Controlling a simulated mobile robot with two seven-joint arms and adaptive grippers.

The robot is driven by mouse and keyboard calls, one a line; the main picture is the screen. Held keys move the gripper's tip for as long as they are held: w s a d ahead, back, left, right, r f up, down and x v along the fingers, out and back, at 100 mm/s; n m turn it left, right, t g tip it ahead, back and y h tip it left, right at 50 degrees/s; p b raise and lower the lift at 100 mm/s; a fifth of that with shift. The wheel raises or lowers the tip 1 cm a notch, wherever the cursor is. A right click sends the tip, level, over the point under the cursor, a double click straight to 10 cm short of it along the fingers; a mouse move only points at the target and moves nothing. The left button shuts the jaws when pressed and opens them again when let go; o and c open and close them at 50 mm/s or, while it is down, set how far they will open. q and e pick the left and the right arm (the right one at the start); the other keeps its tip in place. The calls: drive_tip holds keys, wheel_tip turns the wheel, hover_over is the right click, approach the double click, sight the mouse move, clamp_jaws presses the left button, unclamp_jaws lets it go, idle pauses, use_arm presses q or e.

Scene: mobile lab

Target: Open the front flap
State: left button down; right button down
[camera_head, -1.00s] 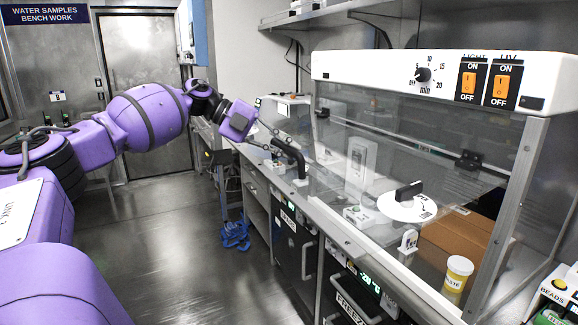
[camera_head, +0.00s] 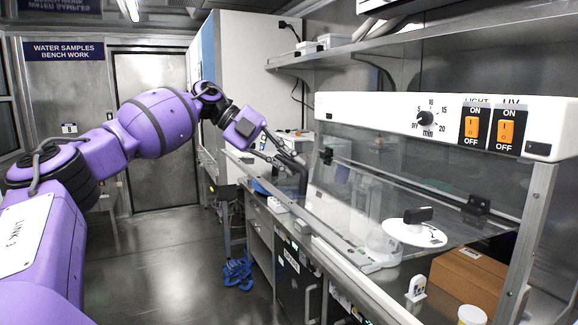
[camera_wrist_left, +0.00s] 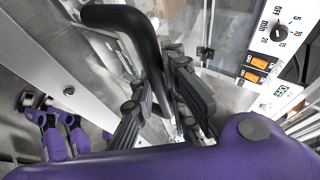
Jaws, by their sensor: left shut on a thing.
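The front flap (camera_head: 365,215) is a clear panel on the cabinet, hung on black hinges and tilted outward, with a long metal strip along its lower edge. A black bent handle (camera_head: 297,172) stands at the strip's far left end. My left gripper (camera_head: 274,150) is shut on this handle. In the left wrist view the handle (camera_wrist_left: 122,18) runs down between the dark fingers of my left gripper (camera_wrist_left: 165,75), which partly hide it. My right gripper is in neither view.
The white control panel (camera_head: 432,122) with a knob and orange switches tops the cabinet. A white disc with a black knob (camera_head: 415,230), a cardboard box (camera_head: 465,278) and a white-lidded tub (camera_head: 472,315) are on the right. Open floor (camera_head: 165,270) lies left of the bench.

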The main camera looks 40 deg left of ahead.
use_arm(q)
drive_tip(key=c, duration=1.7)
unclamp_jaws()
drive_tip(key=shift+c, duration=0.2)
drive_tip(key=v, duration=1.2)
drive_tip(key=shift+r, duration=0.1)
